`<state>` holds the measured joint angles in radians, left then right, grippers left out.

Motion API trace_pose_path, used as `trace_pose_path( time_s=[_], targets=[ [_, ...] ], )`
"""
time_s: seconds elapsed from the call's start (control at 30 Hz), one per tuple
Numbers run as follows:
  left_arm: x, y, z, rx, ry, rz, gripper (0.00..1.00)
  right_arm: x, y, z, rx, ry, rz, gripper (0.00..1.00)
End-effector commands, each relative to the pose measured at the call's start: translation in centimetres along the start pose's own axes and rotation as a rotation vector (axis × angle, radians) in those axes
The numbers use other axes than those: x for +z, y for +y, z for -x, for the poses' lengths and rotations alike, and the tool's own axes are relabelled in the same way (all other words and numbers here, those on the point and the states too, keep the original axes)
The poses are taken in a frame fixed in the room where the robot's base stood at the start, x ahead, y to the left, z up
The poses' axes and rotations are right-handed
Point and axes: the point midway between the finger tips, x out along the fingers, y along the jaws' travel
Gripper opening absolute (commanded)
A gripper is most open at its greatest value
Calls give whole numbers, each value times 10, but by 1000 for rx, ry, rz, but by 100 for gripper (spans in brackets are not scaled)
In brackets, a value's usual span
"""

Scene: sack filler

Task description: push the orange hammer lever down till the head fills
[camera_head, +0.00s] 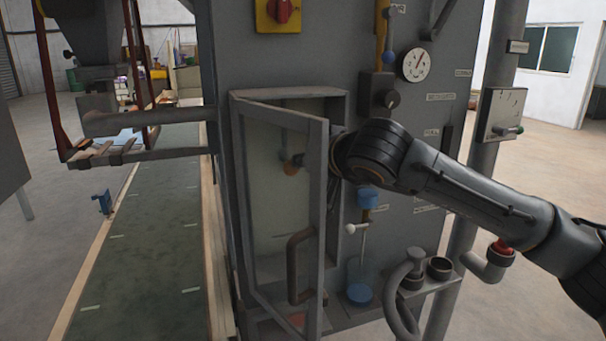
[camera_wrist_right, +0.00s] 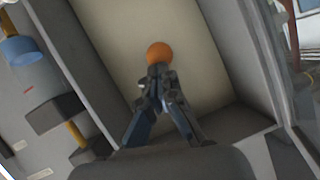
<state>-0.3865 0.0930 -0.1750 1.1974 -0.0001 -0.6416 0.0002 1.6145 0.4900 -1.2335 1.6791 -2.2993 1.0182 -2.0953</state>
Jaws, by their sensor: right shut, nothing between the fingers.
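The lever's orange knob (camera_wrist_right: 159,52) shows in the right wrist view, just beyond the fingertips of my right gripper (camera_wrist_right: 158,82). The fingers are shut with nothing between them; I cannot tell whether the tips touch the knob. My right gripper (camera_head: 299,160) reaches into the cabinet from the right, partly hidden behind the door frame. The lever's shaft is hard to make out. My left gripper is not in view.
The cabinet door (camera_head: 315,220) stands open, its handle (camera_head: 297,265) near the arm. A green conveyor (camera_head: 150,250) runs along the left; a pipe (camera_head: 402,300) stands lower right.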

Motion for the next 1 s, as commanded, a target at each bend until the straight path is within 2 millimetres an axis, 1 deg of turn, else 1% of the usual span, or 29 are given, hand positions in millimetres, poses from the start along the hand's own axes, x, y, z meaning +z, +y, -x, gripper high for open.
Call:
trace_pose_path(
  time_s=[0.03,0.23,0.77,0.87,0.97,1.0],
  targets=[
    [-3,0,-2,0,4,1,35,6,2,-3,3,2,1,0],
    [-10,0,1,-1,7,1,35,4,2,-2,0,17,4,0],
    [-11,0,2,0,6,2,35,4,2,-1,-1,19,4,0],
    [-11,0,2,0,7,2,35,3,2,6,-1,19,4,0],
    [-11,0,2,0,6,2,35,3,2,20,-2,22,5,0],
    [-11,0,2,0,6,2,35,3,2,28,-1,24,6,0]
  ],
)
